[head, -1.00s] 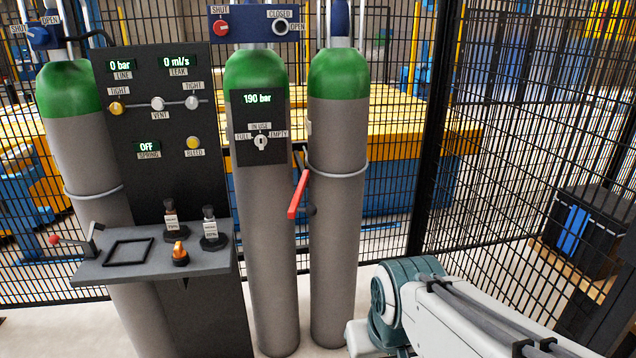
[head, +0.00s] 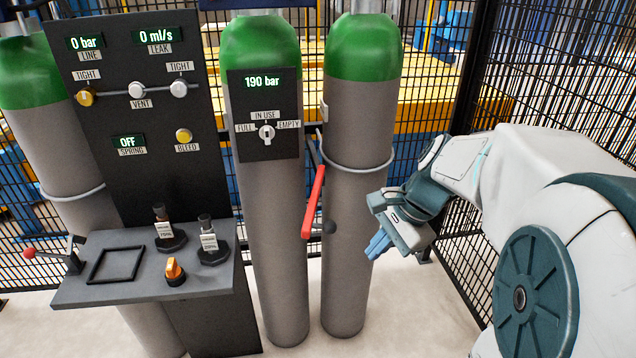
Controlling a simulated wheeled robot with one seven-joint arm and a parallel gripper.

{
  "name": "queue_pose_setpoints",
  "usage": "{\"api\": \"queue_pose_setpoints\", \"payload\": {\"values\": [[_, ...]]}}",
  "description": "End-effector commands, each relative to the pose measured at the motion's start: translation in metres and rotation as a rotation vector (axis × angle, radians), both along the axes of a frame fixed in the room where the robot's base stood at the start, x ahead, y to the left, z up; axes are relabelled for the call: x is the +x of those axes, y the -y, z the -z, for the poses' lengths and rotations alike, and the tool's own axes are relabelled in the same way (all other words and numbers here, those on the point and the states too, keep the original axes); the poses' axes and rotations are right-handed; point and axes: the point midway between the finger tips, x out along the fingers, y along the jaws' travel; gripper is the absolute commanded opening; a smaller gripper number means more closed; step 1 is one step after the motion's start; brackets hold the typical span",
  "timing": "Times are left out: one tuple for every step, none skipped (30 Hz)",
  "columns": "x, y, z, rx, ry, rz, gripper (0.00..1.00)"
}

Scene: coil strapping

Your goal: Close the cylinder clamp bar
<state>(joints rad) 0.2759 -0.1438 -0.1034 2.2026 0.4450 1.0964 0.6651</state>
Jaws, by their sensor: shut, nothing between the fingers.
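The clamp bar is a red-handled bar (head: 313,202) hanging tilted between the middle and right cylinders, its lower end toward the lower left. A grey ring (head: 358,168) goes round the right cylinder (head: 352,250), level with the bar's upper end. My gripper (head: 374,246) is at the right cylinder's right side in the picture, its blue fingers together and pointing down and left. It is shut and empty, apart from the red bar. Whether it touches the cylinder cannot be told.
The middle cylinder (head: 273,230) carries a 190 bar panel (head: 266,95). A dark gauge panel (head: 150,90) and a grey shelf (head: 140,290) with small fittings stand left. Black mesh fencing (head: 495,95) is behind and right. Pale floor is clear below.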

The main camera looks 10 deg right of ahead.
Motion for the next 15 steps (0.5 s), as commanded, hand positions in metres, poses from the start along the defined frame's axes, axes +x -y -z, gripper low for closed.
{"api": "queue_pose_setpoints", "payload": {"values": [[0.015,0.016,-0.013,0.077,-0.046,0.153,0.0],[0.023,0.022,-0.017,0.124,-0.071,0.239,0.0],[0.032,0.031,-0.022,0.182,-0.103,0.34,0.0],[0.039,0.036,-0.026,0.222,-0.124,0.407,0.0],[0.045,0.041,-0.029,0.26,-0.144,0.466,0.0],[0.053,0.047,-0.032,0.303,-0.168,0.535,0.0],[0.057,0.051,-0.035,0.332,-0.182,0.577,0.0],[0.061,0.054,-0.036,0.354,-0.197,0.613,0.0],[0.065,0.058,-0.038,0.381,-0.21,0.652,0.0],[0.068,0.06,-0.039,0.396,-0.219,0.674,0.0],[0.07,0.061,-0.039,0.407,-0.226,0.69,0.0],[0.071,0.061,-0.038,0.418,-0.232,0.705,0.0],[0.073,0.061,-0.037,0.422,-0.236,0.711,0.0],[0.074,0.059,-0.035,0.425,-0.237,0.714,0.0],[0.075,0.057,-0.032,0.426,-0.238,0.716,0.0]]}}
